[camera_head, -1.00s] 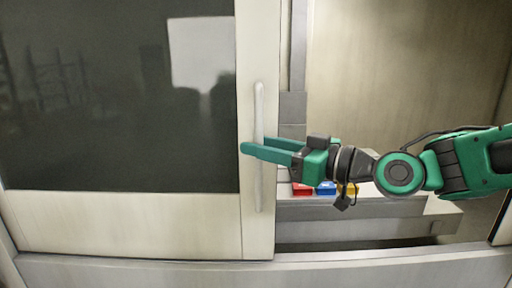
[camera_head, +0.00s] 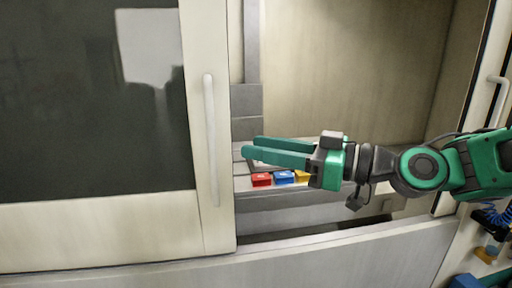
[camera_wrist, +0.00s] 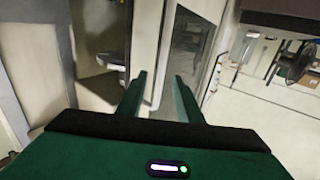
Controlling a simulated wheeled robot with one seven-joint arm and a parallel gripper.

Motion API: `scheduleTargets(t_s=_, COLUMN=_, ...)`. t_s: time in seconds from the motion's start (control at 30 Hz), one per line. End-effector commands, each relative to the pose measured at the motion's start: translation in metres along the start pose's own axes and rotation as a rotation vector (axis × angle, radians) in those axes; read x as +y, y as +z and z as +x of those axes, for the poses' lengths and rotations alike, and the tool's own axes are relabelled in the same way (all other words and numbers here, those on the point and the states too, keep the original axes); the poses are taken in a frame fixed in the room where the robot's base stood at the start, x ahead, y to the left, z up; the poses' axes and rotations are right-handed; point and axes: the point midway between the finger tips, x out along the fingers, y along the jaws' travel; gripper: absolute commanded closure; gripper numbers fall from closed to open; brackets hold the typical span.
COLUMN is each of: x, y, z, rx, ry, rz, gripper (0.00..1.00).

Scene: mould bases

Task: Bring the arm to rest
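My gripper (camera_head: 250,147) is green and stretched to the left across the cabinet opening in the head view. Its two fingers are apart with nothing between them. The fingers also show apart and empty in the wrist view (camera_wrist: 160,84). The fingertips appear to the right of the sliding door's white handle (camera_head: 210,140), and a gap shows between them in the picture. My arm reaches in from the right edge.
A cabinet door (camera_head: 215,225) with a dark window covers the left side. Another handle (camera_head: 497,100) stands at the far right.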

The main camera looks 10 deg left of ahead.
Motion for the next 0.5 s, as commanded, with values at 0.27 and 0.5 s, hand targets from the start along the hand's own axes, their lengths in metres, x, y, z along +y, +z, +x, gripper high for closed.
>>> scheduleTargets(t_s=0.27, x=0.002, y=0.002, z=-0.002, rx=-0.007, ry=0.005, rz=0.0, gripper=0.68)
scheduleTargets(t_s=0.5, x=0.037, y=0.062, z=-0.042, rx=-0.251, ry=0.134, rz=0.043, gripper=0.68)
